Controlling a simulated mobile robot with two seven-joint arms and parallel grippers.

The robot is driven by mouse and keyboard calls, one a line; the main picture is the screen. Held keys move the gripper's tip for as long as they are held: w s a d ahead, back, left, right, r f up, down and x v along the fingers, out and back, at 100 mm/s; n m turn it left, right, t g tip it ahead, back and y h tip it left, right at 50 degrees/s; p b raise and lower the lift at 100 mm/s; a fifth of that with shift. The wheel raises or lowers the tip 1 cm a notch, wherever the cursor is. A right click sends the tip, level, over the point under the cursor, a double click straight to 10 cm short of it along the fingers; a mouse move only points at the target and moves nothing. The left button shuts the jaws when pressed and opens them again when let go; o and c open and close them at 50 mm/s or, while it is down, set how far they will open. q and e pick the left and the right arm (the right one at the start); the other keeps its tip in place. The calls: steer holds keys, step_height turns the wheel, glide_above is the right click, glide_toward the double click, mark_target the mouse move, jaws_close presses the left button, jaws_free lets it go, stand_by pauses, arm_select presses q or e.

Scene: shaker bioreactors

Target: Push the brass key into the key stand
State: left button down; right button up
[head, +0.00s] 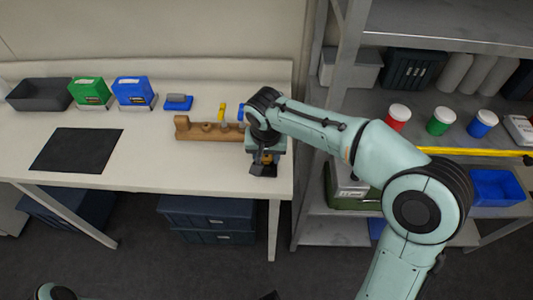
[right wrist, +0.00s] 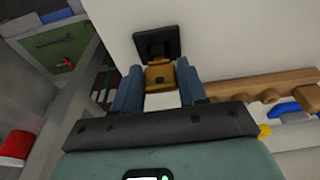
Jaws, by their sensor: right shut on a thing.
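The wooden key stand (head: 190,133) lies along the back right of the white table. It also shows at the right of the right wrist view (right wrist: 240,87). My right gripper (head: 264,160) is shut on the brass key (right wrist: 160,77), at the table's right end, in front of and beside the stand's right end. The key's brass part sits between the fingers, with a dark square piece (right wrist: 155,42) beyond it. The key is apart from the stand. My arm hides the stand's right end in the head view. My left gripper is not in view.
Yellow (head: 221,111) and blue (head: 241,113) pieces stand at the stand. A metal shelf (head: 345,60) stands right of the table.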

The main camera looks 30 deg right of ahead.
steer(key=shift+f+b, duration=0.5)
steer(key=shift+f, duration=0.15)
stand_by(0.9)
steer(key=o, duration=1.2)
steer(key=r, duration=0.4)
steer(key=s+a+r+p, duration=0.1)
steer(key=r, duration=0.3)
steer(key=s+r+p, duration=0.1)
steer(key=r, duration=0.4)
steer(key=shift+s+a+r, duration=0.1)
steer(key=shift+s+a, duration=0.05)
steer(key=shift+a, duration=0.05)
